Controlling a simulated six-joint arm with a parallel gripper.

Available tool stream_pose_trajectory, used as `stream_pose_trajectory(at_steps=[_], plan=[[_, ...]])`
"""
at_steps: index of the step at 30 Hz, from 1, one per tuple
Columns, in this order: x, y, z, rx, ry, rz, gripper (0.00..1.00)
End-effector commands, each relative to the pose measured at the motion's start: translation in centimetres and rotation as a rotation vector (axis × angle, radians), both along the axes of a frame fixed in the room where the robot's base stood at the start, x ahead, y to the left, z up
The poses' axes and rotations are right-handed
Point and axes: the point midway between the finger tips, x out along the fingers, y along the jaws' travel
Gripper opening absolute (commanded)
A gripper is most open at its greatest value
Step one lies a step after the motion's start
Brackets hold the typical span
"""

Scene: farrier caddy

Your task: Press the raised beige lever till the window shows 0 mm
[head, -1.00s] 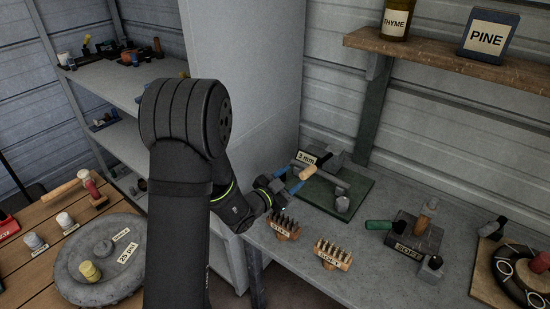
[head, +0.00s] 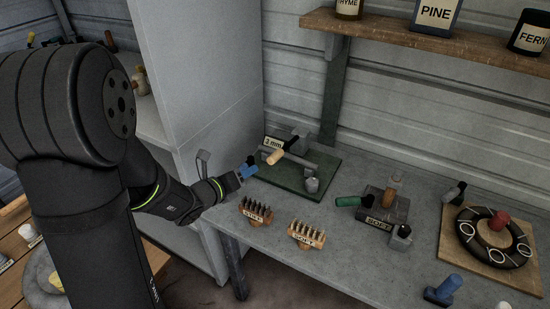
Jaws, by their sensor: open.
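The beige lever handle (head: 275,157) sticks out toward the front left from a device on a dark green base plate (head: 292,183). Its tip looks raised above the plate. The window (head: 272,143) behind it seems to read 3 mm, though the digit is small. My gripper (head: 249,167) has blue fingertips and is open, just left of the lever handle in the picture. A gap shows between fingertips and handle, and nothing is seen held. The fingers overlap each other from this angle.
Two nail-filled wooden blocks, one on the left (head: 257,211) and one on the right (head: 306,235), stand in front of the plate. A green-handled tool (head: 352,201) and a grey block marked SOFT (head: 385,208) are to its right. A tall grey cabinet (head: 205,90) stands at left.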

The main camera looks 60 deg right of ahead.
Motion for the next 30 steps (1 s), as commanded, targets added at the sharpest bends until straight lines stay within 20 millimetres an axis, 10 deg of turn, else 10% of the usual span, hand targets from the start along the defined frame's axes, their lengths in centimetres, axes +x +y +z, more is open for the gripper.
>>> stream_pose_trajectory(at_steps=[11,30], plan=[[-0.2,-1.2,-0.5,0.004,-0.127,-0.040,0.49],[-1.4,-13.5,-4.7,0.003,-0.125,-0.039,0.49]])
